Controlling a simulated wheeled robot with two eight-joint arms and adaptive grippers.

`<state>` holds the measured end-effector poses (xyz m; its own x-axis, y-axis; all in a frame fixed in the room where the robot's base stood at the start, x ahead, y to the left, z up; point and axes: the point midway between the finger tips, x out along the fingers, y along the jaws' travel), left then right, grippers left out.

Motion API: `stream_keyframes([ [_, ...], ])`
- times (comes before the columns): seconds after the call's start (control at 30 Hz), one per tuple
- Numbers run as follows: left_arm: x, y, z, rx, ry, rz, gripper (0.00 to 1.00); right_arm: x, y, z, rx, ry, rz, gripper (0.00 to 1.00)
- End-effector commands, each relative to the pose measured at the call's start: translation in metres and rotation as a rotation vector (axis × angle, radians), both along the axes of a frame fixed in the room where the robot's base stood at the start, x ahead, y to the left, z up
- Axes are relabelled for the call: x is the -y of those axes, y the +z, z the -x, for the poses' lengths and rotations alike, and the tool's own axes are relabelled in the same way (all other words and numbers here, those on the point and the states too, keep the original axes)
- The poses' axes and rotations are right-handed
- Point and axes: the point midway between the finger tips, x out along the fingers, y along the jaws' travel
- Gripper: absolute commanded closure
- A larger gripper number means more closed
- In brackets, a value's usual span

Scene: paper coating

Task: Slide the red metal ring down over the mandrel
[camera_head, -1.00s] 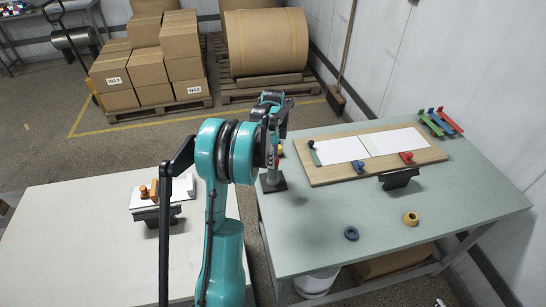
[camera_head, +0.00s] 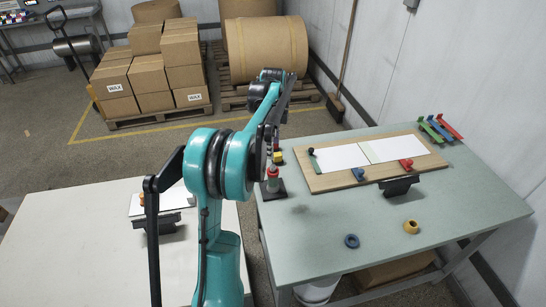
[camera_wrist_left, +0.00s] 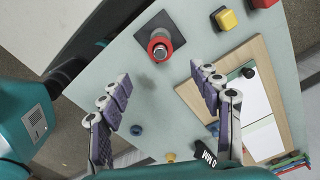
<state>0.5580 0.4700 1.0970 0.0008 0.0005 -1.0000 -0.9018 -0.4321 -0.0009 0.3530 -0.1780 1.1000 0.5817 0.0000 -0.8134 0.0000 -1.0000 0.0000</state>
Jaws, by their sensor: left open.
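The mandrel is a grey post on a dark square base (camera_head: 270,194), near the left edge of the green table. The red ring (camera_head: 272,173) is around the mandrel; how far down it sits is hard to tell. In the left wrist view the red ring (camera_wrist_left: 177,38) encircles the grey mandrel (camera_wrist_left: 159,50) over the dark base. My left gripper (camera_wrist_left: 160,76) is open and empty, with its two purple-padded fingers apart and clear of the ring. In the head view my left arm hides most of that gripper. My right gripper is not in view.
A blue ring (camera_head: 351,241) and a yellow ring (camera_head: 411,227) lie on the table (camera_head: 460,205). A wooden board (camera_head: 325,183) with white sheets lies right of the mandrel. A yellow block (camera_wrist_left: 227,19) is close to the base. The table front is mostly clear.

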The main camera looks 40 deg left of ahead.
Motion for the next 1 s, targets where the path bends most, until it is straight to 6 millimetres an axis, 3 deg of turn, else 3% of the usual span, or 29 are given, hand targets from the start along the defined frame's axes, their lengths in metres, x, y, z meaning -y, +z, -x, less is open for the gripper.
stream_keyframes([
  [0.2,0.0,0.023,0.0,0.0,0.0,0.0,0.36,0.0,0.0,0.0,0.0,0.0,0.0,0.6],
  [0.83,0.001,0.025,0.0,0.001,0.002,0.0,0.36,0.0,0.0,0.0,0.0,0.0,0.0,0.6],
  [1.0,0.025,0.032,0.006,0.032,0.06,-0.016,0.36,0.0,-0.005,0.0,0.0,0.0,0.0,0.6],
])
